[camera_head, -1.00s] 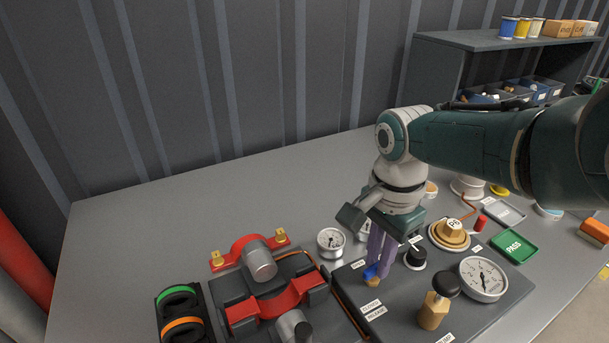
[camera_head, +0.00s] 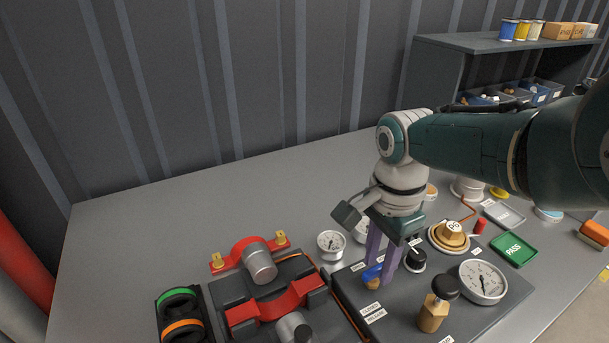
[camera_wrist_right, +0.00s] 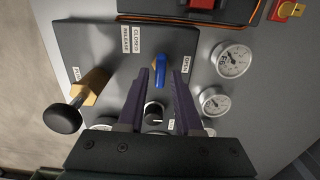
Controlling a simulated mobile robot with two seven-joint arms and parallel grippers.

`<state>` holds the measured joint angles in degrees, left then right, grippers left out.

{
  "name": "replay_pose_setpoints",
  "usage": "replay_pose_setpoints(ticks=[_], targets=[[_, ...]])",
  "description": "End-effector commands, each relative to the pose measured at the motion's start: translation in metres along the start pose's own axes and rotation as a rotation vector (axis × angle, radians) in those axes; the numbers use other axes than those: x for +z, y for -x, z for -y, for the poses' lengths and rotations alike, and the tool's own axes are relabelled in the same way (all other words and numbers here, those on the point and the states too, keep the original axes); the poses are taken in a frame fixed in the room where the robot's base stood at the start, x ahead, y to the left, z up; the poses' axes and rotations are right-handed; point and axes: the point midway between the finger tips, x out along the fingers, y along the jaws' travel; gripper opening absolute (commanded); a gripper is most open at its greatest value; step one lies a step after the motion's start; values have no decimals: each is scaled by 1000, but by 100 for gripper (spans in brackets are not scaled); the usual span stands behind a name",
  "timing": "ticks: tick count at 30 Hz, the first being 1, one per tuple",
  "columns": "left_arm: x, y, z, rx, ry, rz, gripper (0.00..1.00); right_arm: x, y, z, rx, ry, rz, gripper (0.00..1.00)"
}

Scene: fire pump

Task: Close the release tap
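The release tap is a blue lever (camera_head: 372,273) on a brass body (camera_head: 374,285), on the dark panel (camera_head: 400,318). Labels reading CLOSED (camera_head: 370,308) and RELEASE (camera_head: 375,316) lie in front of it. In the right wrist view the lever (camera_wrist_right: 159,70) lies roughly upright in the picture, left of the OPEN label (camera_wrist_right: 186,65). My right gripper (camera_head: 380,276) points down at the lever. Its purple fingers (camera_wrist_right: 160,85) are apart, with the lever showing in the gap near their tips; I cannot tell whether they touch it. My left gripper is out of view.
Close by are a black knob (camera_head: 414,260), a brass valve with a black ball handle (camera_head: 435,305), a large gauge (camera_head: 483,281) and a small gauge (camera_head: 331,243). A red-clamped pump unit (camera_head: 270,300) stands to the left. The back left of the bench (camera_head: 170,220) is clear.

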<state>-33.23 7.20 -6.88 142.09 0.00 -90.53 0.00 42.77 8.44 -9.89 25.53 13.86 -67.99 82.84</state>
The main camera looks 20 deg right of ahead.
Motion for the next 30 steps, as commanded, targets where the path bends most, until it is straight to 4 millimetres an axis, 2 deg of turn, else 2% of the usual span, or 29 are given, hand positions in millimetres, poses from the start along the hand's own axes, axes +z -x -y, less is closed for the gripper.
replay_pose_setpoints(ticks=[3, 11, 14, 24, 30], targets=[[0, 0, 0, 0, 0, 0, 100, 0, 0, 0, 0, 1, 0, 46], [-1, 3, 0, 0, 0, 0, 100, 0, 3, 0, -1, 2, 1, 46], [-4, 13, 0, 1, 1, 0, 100, 0, 14, 0, -1, 2, 1, 46], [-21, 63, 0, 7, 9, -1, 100, 0, 80, 0, -3, 1, 0, 46], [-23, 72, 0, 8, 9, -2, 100, 0, 98, 0, -1, 1, 0, 46]])
